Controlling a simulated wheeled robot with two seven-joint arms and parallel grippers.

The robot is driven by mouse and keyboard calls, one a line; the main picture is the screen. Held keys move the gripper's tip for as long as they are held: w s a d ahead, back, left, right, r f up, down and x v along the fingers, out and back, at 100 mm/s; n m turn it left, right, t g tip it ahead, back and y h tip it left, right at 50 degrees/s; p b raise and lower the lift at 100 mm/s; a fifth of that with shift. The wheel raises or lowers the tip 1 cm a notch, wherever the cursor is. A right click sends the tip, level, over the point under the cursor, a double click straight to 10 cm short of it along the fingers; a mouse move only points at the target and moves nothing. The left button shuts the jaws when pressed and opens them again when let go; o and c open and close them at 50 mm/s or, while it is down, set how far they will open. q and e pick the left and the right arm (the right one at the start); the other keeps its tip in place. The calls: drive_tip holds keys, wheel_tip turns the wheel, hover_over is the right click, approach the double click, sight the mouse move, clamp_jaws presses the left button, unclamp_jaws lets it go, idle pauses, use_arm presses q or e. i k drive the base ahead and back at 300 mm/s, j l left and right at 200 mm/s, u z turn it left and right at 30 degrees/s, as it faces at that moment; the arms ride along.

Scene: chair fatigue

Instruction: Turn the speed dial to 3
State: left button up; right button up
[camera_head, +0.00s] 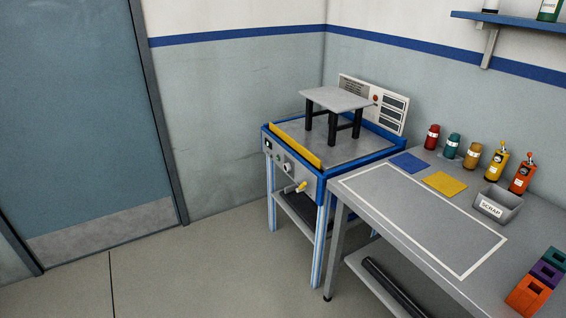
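A test machine with a blue frame (312,187) stands in the corner, left of the workbench. Its grey front panel carries a round white knob (287,168), which looks like the speed dial; its markings are too small to read. A dark switch (268,145) sits at the panel's left end, with small buttons beside it. A yellow-tipped handle (301,186) sticks out at the panel's lower right. A grey stool-like piece (338,99) with dark legs stands on the machine's top. Neither of my grippers is in view.
A grey workbench (400,232) adjoins the machine on the right. It bears blue and yellow pads, several jars and bottles, a scrap bin (497,204) and coloured blocks (530,295). The floor (200,270) before the machine is clear. A door (80,110) is at left.

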sight(287, 167)
drive_tip(key=i+j+z, duration=0.1)
drive_tip(key=i+j, duration=0.15)
drive_tip(key=i+j+z, duration=0.1)
drive_tip(key=i+j, duration=0.15)
drive_tip(key=j, duration=0.15)
drive_tip(key=i+j, duration=0.25)
drive_tip(key=i+j+z, duration=0.15)
drive_tip(key=j, duration=0.25)
drive_tip(key=i+j+z, duration=0.1)
drive_tip(key=i+j, duration=0.2)
drive_tip(key=i+j+z, duration=0.1)
drive_tip(key=j, duration=0.4)
drive_tip(key=i, duration=0.1)
